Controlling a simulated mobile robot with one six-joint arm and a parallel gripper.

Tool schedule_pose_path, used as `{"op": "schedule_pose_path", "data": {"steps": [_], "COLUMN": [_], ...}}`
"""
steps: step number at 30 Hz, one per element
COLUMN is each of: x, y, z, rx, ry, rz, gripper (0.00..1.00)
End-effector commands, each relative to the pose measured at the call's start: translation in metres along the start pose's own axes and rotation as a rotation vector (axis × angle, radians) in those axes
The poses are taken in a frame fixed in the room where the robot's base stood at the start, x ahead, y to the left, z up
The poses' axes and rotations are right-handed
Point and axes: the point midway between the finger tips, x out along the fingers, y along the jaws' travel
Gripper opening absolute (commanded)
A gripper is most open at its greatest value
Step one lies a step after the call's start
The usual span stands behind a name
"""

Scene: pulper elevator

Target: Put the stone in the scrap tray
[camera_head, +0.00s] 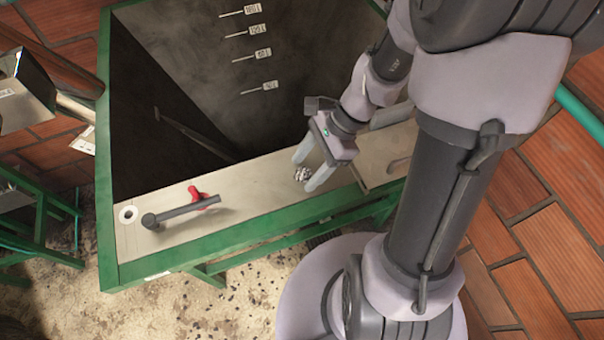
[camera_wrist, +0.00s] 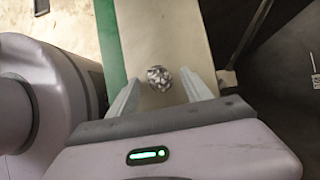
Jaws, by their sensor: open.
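The stone (camera_head: 302,174), small, rough and speckled grey and white, lies on the pale ledge (camera_head: 250,185) along the front of the green-framed hopper. In the wrist view the stone (camera_wrist: 159,78) shows ahead of my gripper, between the lines of its two fingers. My gripper (camera_head: 305,171) is open, with its fingers low over the ledge, one to each side of the stone. I cannot tell whether either finger touches it. A flat, pale metal tray-like piece (camera_head: 372,180) sits on the ledge to the right, partly behind my arm; I cannot tell if it is the scrap tray.
The ledge between bar and stone is clear.

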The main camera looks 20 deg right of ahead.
Motion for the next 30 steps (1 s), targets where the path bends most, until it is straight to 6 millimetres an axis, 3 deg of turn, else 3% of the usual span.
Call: {"op": "schedule_pose_path", "data": {"steps": [4, 12, 13, 23, 30], "x": [-0.001, -0.001, -0.001, -0.005, -0.033], "y": [0.0, 0.0, 0.0, 0.0, -0.001], "z": [0.0, 0.0, 0.0, 0.003, 0.018], "rx": [0.0, 0.0, 0.0, -0.001, -0.001], "ry": [0.0, 0.0, 0.0, 0.0, 0.0], "rz": [0.0, 0.0, 0.0, 0.0, -0.002], "gripper": [0.56, 0.03, 0.0, 0.0, 0.0]}}
